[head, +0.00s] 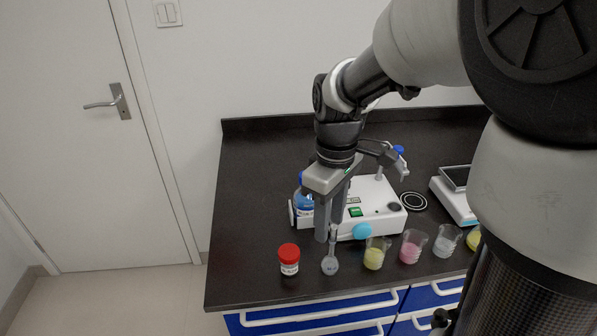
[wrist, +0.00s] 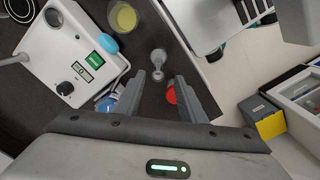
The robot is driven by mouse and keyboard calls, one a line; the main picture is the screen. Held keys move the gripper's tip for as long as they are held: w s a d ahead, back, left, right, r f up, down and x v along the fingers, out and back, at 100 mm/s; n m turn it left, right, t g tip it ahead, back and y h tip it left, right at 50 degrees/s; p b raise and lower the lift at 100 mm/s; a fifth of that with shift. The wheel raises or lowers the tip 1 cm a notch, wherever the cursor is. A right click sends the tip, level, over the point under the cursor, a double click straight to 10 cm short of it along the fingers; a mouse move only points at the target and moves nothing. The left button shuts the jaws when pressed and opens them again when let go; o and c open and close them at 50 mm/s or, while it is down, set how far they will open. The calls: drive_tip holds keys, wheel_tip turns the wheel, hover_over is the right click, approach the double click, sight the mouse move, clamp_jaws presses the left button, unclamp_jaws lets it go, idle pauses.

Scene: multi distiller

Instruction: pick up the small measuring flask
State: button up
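The small measuring flask (head: 330,265) stands upright on the dark bench near its front edge, clear and round-bodied with a thin neck. In the wrist view the flask (wrist: 159,56) shows just beyond the fingertips, nearer the left one. My gripper (head: 329,234) points down over the flask, its fingers apart around or just in front of the neck; I cannot tell which. The wrist view also shows my gripper (wrist: 169,77) open with nothing held. Part of the neck is hidden by the fingers.
A red-lidded jar (head: 289,258) stands left of the flask. A yellow beaker (head: 376,253), a pink beaker (head: 412,246) and a clear beaker (head: 446,241) stand to the right. A white device (head: 377,205) and a blue bottle (head: 303,202) are behind. The left bench area is clear.

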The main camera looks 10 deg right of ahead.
sight(331, 254)
wheel_tip(331, 254, down, 3)
drive_tip(key=shift+r, duration=0.15)
drive_tip(key=f+b, duration=0.1)
drive_tip(key=f, duration=0.1)
drive_tip(key=d+f, duration=0.1)
drive_tip(key=f, duration=0.1)
drive_tip(key=shift+s+f+b, duration=0.2)
drive_tip(key=shift+b, duration=0.15)
drive_tip(key=shift+f, duration=0.3)
clamp_jaws()
